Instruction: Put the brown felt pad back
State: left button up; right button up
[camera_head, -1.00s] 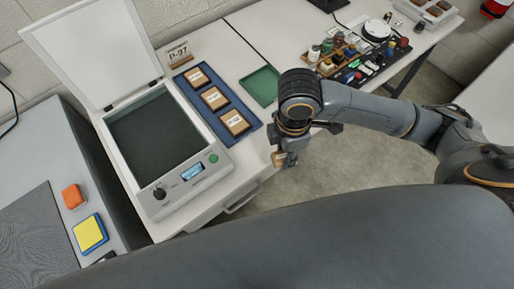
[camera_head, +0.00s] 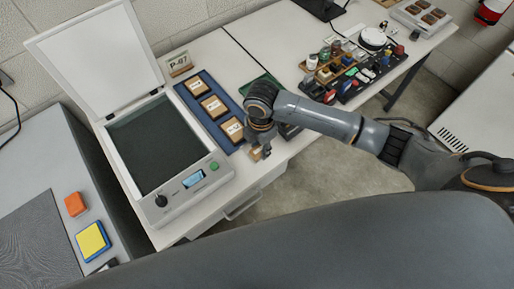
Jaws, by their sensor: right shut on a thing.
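My right gripper (camera_head: 262,150) points down over the front edge of the white table, just in front of the blue tray. It is shut on a small tan-brown piece (camera_head: 256,154), mostly hidden by the fingers. I cannot tell from this view whether that piece is the brown felt pad. The blue tray (camera_head: 188,96) holds three tan blocks with white labels in a row; the nearest block (camera_head: 231,129) is close to the gripper. A pale tray at the far right holds several brown pieces (camera_head: 428,17). My left gripper is not in view.
A white device with a raised lid and dark bed (camera_head: 155,143) stands left of the blue tray. A "P-07" sign (camera_head: 179,63) stands behind. My right arm partly covers a green tray (camera_head: 266,84). A black rack with small items (camera_head: 370,77) is further right.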

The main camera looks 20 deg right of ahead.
aim_at(257, 146)
jog(key=shift+w+a+f, duration=0.2)
jog(key=shift+w+f, duration=0.85)
jog(key=shift+f, duration=0.2)
notch_tip(257, 146, down, 3)
jog(key=shift+f, duration=0.1)
jog(key=o, duration=1.1)
jog(key=shift+f, duration=0.15)
notch_tip(257, 146, up, 12)
jog(key=shift+r+b, duration=0.2)
jog(key=shift+b, duration=0.1)
